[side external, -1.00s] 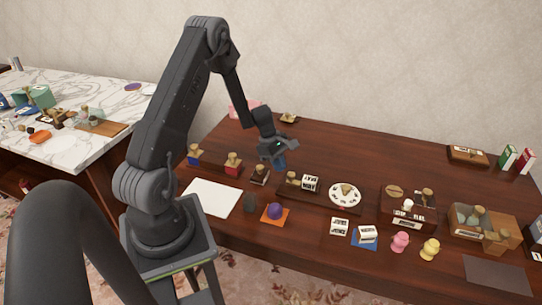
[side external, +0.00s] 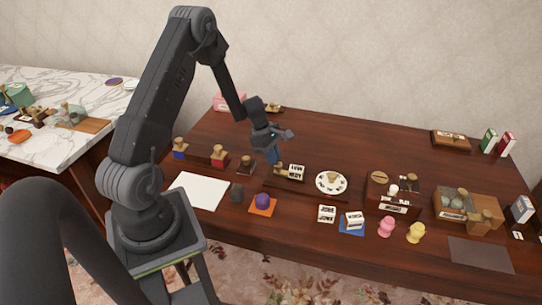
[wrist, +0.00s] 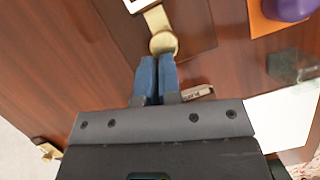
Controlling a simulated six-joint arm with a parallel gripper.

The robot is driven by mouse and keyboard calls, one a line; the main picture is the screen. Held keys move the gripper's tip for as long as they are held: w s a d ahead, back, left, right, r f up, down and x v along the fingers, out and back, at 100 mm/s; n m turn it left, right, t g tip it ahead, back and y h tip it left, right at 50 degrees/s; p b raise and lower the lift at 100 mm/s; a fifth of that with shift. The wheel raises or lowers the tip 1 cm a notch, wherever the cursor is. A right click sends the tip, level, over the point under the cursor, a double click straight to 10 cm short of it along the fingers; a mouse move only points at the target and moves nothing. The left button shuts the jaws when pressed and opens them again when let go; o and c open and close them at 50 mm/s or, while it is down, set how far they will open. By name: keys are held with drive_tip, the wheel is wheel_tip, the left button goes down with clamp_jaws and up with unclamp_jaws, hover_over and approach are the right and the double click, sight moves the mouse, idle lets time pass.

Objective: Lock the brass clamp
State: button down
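A brass piece (wrist: 163,42), which looks like the clamp, has a flat strip and a round knob end. It lies on a dark wooden board (wrist: 208,20). In the side view the brass piece (side external: 281,171) is at the left part of the long board (side external: 308,188), beside a white label. My gripper (wrist: 158,60) has its two blue fingers together with nothing visible between them. The fingertips are right by the round knob; I cannot tell whether they touch it. In the side view my gripper (side external: 273,160) is just above and behind the brass piece, pointing down.
A white plate (side external: 322,187) stands on the same board. A purple object (side external: 262,199) on an orange mat, a grey block (side external: 237,192) and white paper (side external: 201,190) lie in front. Stamps with blue and red bases stand to the left. Another brass item (side external: 272,108) lies behind.

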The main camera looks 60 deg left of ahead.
drive_tip(key=shift+s+f, duration=0.25)
drive_tip(key=shift+s, duration=0.05)
drive_tip(key=a, duration=0.1)
drive_tip(key=s+a, duration=0.1)
drive_tip(key=a, duration=0.1)
drive_tip(key=shift+s+r, duration=0.1)
drive_tip(key=shift+s, duration=0.1)
drive_tip(key=s+a+f+v, duration=0.1)
drive_tip(key=s+a+v, duration=0.1)
drive_tip(key=v, duration=0.9)
drive_tip(key=x, duration=0.9)
drive_tip(key=shift+w+d+f, duration=0.1)
drive_tip(key=shift+d, duration=0.2)
drive_tip(key=w+d, duration=0.1)
drive_tip(key=d, duration=0.1)
drive_tip(key=shift+w+d+f, duration=0.3)
drive_tip(key=shift+w+d, duration=0.3)
drive_tip(key=shift+d, duration=0.2)
